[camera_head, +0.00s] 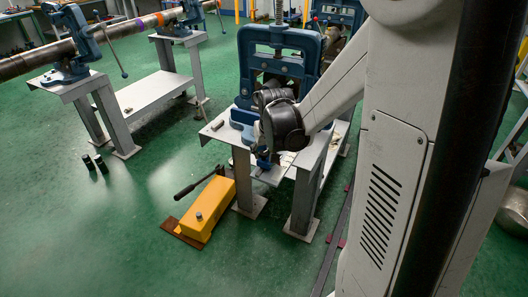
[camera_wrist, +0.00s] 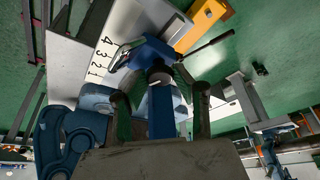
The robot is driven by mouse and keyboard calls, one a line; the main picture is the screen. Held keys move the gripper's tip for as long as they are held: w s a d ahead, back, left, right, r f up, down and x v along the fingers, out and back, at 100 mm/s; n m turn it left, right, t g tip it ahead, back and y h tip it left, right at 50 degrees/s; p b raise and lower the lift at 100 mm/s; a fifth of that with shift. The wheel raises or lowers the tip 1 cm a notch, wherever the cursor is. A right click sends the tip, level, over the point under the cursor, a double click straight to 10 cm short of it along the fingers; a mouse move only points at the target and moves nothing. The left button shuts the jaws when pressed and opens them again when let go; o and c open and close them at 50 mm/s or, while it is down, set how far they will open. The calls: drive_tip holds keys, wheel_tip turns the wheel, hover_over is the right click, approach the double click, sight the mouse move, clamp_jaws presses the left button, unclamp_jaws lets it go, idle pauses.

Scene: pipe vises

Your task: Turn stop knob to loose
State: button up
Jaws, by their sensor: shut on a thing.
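The stop knob (camera_wrist: 159,74) looks like a dark round knob on a blue metal fitting (camera_wrist: 150,52) in the wrist view. My gripper (camera_wrist: 160,82) has its two green-padded fingers on either side of the knob, closed on it. A blue bar (camera_wrist: 161,110) runs between the fingers toward the camera. In the head view my gripper (camera_head: 264,158) is small and partly hidden at the front edge of the vise bench, below the blue pipe vise (camera_head: 277,38). The knob cannot be made out there.
A yellow hand pump (camera_head: 207,208) with a black lever stands on the floor, left of the bench (camera_head: 218,133). Another bench (camera_head: 70,92) at left carries a long pipe (camera_head: 40,62).

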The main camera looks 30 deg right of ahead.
idle(0.4)
drive_tip(key=o, duration=1.1)
drive_tip(key=shift+r, duration=0.15)
drive_tip(key=v, duration=1.1)
drive_tip(key=shift+s+r, duration=0.2)
drive_tip(key=shift+r, duration=0.15)
drive_tip(key=shift+o, duration=0.2)
